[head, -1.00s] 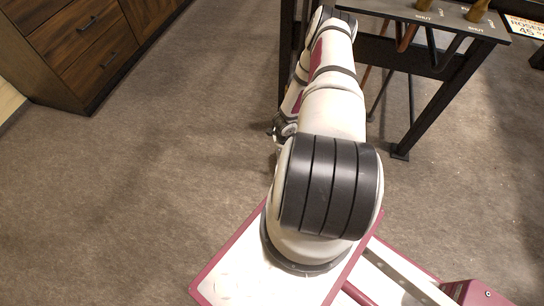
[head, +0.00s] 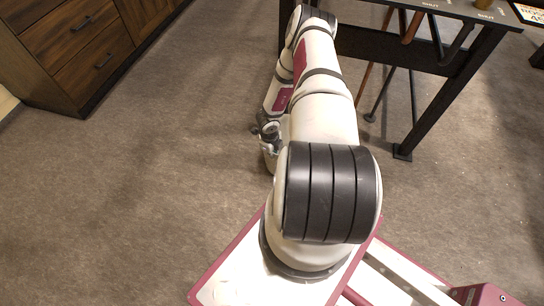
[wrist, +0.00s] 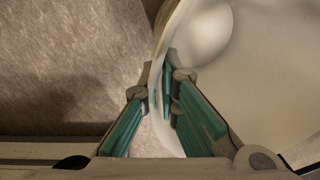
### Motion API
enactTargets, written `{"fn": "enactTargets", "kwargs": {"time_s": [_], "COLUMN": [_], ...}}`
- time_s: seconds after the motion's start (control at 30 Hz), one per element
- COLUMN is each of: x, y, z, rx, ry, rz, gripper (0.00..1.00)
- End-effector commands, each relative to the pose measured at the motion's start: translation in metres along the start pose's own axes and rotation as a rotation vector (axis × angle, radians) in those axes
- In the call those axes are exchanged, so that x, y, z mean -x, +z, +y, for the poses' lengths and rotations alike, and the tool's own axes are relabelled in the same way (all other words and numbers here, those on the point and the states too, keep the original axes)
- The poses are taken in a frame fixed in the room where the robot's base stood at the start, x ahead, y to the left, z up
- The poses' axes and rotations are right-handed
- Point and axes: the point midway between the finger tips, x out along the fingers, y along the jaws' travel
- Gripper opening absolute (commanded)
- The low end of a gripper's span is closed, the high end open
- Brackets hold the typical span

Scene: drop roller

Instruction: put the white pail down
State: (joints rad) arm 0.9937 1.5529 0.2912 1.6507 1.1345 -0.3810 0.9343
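The white pail (wrist: 265,75) fills the right of the wrist view. I look into its mouth, and its curved rim runs down between my fingers. My gripper (wrist: 160,90) has teal pads, one outside the pail wall on the left and one inside on the right. The fingers stand apart with the rim between them. A strip of floor shows between the left pad and the rim. In the head view my arm hides most of the gripper end and the pail. The pail's bottom is not in view, so I cannot tell whether it touches the floor.
Bare grey-brown floor (head: 150,190) lies open to the left of my arm. A dark wooden drawer cabinet (head: 75,50) stands at the upper left. A black-legged table (head: 450,90) stands at the upper right, close to my arm.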

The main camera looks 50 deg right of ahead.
Motion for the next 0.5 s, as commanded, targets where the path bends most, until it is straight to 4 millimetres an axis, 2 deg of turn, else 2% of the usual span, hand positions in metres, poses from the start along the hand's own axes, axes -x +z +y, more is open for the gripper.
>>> {"fn": "enactTargets", "kwargs": {"time_s": [0.03, 0.1, 0.5], "x": [-0.0086, -0.0123, -0.0142], "y": [-0.0002, -0.0002, -0.0001], "z": [-0.0002, 0.0003, 0.0004], "rx": [-0.002, -0.002, -0.001], "ry": [-0.002, -0.002, -0.002], "rz": [0.001, 0.0, 0.0], "gripper": [0.0, 0.0, 0.0]}}
